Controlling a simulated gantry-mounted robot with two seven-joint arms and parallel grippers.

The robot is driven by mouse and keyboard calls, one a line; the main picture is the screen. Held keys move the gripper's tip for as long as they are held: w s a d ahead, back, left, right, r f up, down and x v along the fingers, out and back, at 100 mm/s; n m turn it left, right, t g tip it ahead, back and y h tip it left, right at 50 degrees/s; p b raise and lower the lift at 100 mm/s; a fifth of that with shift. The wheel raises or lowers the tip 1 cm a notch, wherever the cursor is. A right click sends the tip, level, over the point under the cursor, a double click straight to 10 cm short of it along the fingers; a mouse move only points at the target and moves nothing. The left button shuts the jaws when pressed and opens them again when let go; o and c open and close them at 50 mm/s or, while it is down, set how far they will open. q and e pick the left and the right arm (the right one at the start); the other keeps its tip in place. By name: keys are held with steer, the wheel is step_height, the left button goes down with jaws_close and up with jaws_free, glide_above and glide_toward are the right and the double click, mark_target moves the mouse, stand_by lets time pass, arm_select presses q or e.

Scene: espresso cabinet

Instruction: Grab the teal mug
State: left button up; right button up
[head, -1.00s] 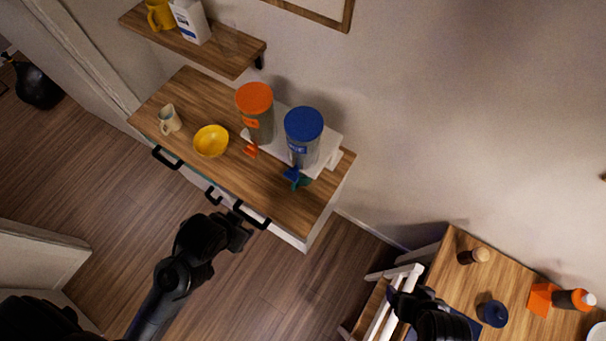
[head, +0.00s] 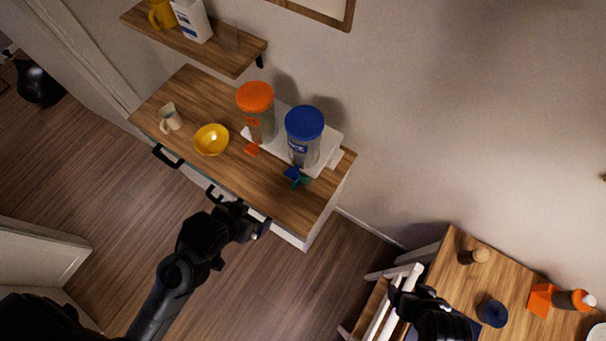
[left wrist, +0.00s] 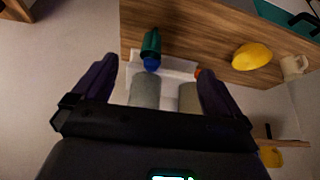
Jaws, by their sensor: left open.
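The teal mug (head: 302,181) stands on the wooden cabinet top, close to the blue spout of the blue-lidded dispenser, which partly hides it. It also shows in the left wrist view (left wrist: 151,42), above the blue spout and between my finger directions. My left gripper (head: 258,227) is open and empty, at the cabinet's front edge, below and left of the mug in the head view. In the left wrist view its two fingers (left wrist: 155,85) are spread wide, apart from the mug. My right gripper (head: 408,300) is by the side table at lower right; its jaws are unclear.
The blue-lidded dispenser (head: 304,135) and orange-lidded dispenser (head: 257,112) stand on a white stand (head: 331,146). A yellow bowl (head: 211,140) and cream mug (head: 169,117) are farther left. Black handles (head: 166,157) stick out from the cabinet front. A shelf (head: 220,56) hangs above.

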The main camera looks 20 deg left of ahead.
arm_select(q)
steer(key=w+f+t, duration=0.1)
steer(key=w, duration=0.1)
steer(key=m+t+h+b, duration=0.15)
steer(key=t+b, duration=0.55)
steer(key=b, duration=1)
glide_toward(301, 177)
steer(key=w+a+f, duration=0.1)
steer(key=shift+n+h, duration=0.25)
steer(key=x, duration=0.4)
steer(key=shift+w+a, duration=0.1)
steer(key=shift+w, duration=0.2)
steer(key=shift+f+x, duration=0.15)
steer(key=shift+x, duration=1.3)
steer(key=shift+f+x, duration=0.15)
steer(key=shift+x, duration=1.35)
steer(key=shift+s, duration=0.15)
steer(key=c, duration=1.1)
